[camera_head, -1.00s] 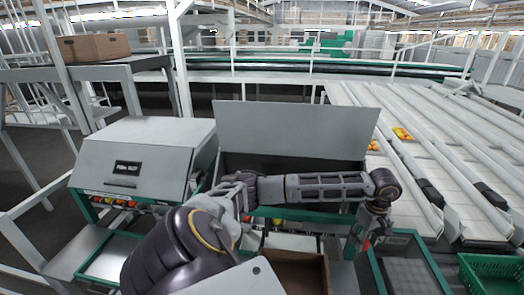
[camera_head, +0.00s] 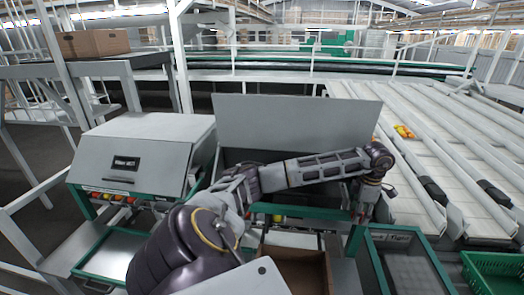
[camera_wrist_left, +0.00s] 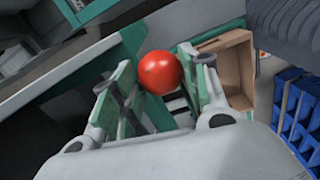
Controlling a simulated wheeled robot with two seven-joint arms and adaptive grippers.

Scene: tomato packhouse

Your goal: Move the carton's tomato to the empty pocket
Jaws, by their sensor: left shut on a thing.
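My left gripper (camera_head: 359,214) hangs from the wrist at the right end of my forearm, small and partly hidden in the head view. In the left wrist view the gripper (camera_wrist_left: 158,80) is shut on a red tomato (camera_wrist_left: 161,71), held between its two green-padded fingers. The brown carton (camera_head: 306,268) stands open below and left of the gripper in the head view. It also shows in the left wrist view, right of the tomato, as an open carton (camera_wrist_left: 240,66). I cannot make out the empty pocket. My right gripper is not in view.
A green-framed bin (camera_head: 374,264) stands right of the carton, with a green crate (camera_head: 492,272) further right. A grey machine with a raised lid (camera_head: 295,122) stands behind my arm. Blue dividers (camera_wrist_left: 303,105) show at the wrist view's right edge.

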